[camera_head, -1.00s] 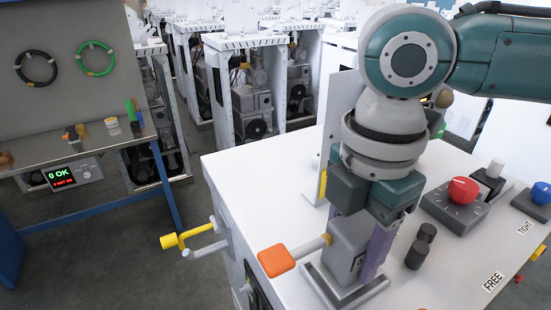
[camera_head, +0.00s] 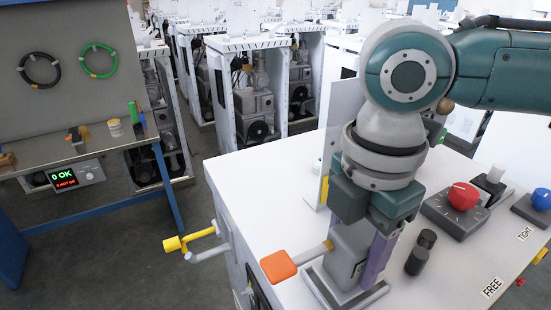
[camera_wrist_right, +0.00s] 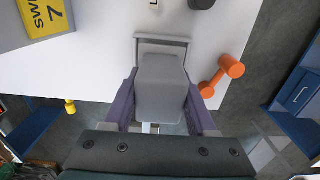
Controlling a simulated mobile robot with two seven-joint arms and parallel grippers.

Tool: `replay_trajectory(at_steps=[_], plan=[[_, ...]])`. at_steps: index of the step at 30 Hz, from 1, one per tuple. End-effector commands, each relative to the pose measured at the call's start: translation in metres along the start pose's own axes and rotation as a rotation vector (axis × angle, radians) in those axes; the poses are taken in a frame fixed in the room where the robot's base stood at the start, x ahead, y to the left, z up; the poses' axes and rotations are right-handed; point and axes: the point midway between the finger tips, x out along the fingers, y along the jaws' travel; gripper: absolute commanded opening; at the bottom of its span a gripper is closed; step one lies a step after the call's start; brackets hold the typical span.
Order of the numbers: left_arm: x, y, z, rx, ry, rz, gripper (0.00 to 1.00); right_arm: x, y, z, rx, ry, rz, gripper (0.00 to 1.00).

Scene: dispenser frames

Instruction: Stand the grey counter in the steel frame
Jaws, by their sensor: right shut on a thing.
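The grey counter (camera_head: 350,248) is a boxy grey block with a dark display on one side. My right gripper (camera_head: 362,262) is shut on it, and the counter is upright. The wrist view shows the counter (camera_wrist_right: 162,88) between the purple fingers of my right gripper (camera_wrist_right: 161,110). The steel frame (camera_head: 372,296) is a low grey rim on the white bench top, directly under the counter. Its far bar (camera_wrist_right: 162,40) shows in the wrist view. The counter's lower end is at the rim; I cannot tell whether it is fully seated. My left gripper is not in view.
An orange-ended lever (camera_head: 279,266) stands close left of the frame. A yellow-ended handle (camera_head: 174,244) juts from the bench's left side.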

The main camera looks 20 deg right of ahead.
Motion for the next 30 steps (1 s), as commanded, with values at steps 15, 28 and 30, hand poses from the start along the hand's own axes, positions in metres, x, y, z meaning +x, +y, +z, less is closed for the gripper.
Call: replay_trajectory(at_steps=[15,28,30], plan=[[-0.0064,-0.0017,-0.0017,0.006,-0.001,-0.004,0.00,-0.0020,0.0005,-0.0005,0.000,0.001,0.001,0.00],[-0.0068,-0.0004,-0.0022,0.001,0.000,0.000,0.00,0.0001,0.0005,-0.0006,-0.001,0.001,0.001,0.00],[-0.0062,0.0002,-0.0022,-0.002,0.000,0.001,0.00,0.0010,0.0005,-0.0007,-0.001,0.001,0.001,0.00]])
